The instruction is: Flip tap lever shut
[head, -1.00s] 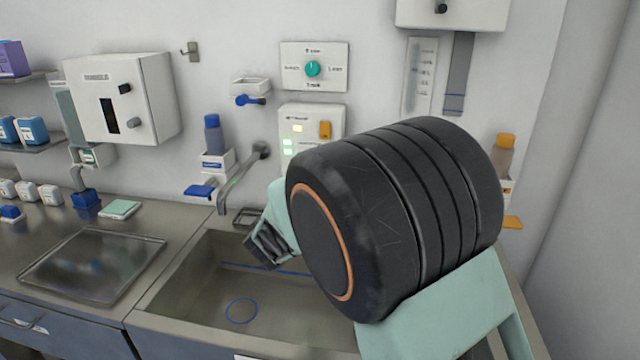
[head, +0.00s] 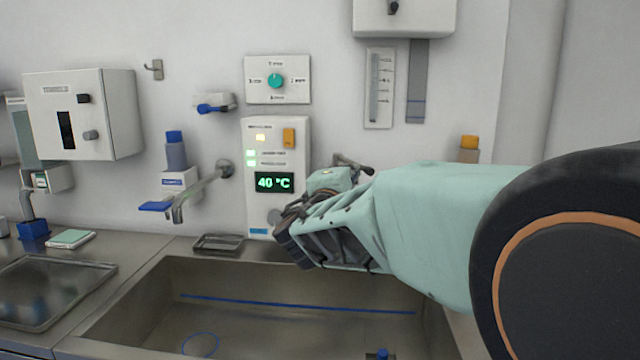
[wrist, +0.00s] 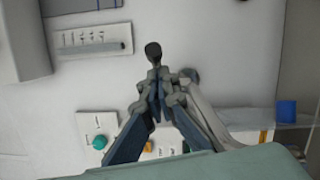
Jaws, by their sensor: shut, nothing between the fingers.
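A metal tap spout (head: 200,188) comes out of the wall above the left part of the sink. A short dark-ended lever (head: 354,165) shows behind my gripper, right of the control box. In the wrist view a dark knob (wrist: 153,50) on a stem stands just beyond my fingertips; I cannot tell whether they touch. A pale metal bar (wrist: 208,112) runs beside the fingers there. My gripper (head: 286,232) is shut and empty, in front of the control box's lower right edge. It also shows in the wrist view (wrist: 160,90). It hides the lever's lower part.
The control box (head: 262,215) shows 40 °C. A teal dial (head: 275,81) and a scale gauge (head: 380,88) are on the wall. The steel sink (head: 215,263) lies below, open in the middle. A wire soap dish (head: 218,244) and a blue-capped bottle (head: 176,152) are left of my gripper.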

